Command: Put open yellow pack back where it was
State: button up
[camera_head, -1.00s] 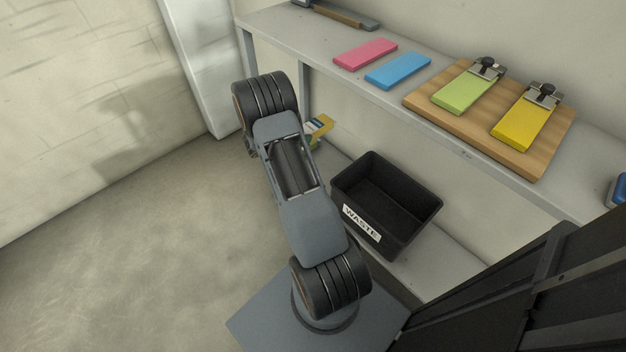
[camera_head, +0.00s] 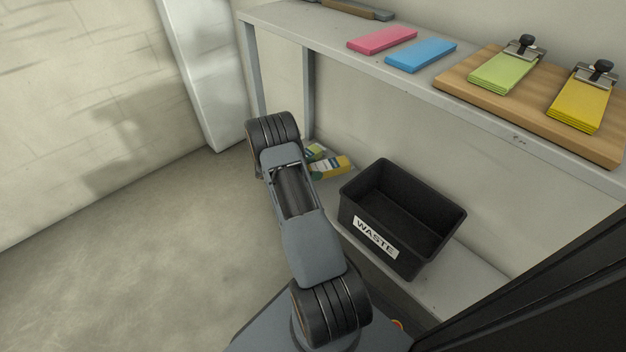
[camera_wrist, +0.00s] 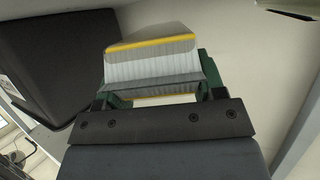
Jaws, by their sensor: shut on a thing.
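In the wrist view my gripper (camera_wrist: 160,92) is shut on the open yellow pack (camera_wrist: 150,62), which shows pale, pleated-looking sides and a yellow edge.
The black waste bin (camera_head: 377,239) stands on the lower shelf right of the packs; its dark side shows in the wrist view (camera_wrist: 60,60). On the upper shelf (camera_head: 290,22) are pink (camera_head: 382,40) and blue (camera_head: 421,54) blocks and a wooden board (camera_head: 462,82) with clamped green and yellow stacks.

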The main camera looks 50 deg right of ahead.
jog(key=shift+f+b, duration=0.8)
jog(key=shift+f, duration=1.2)
jog(key=shift+f, duration=0.15)
jog(key=o, duration=1)
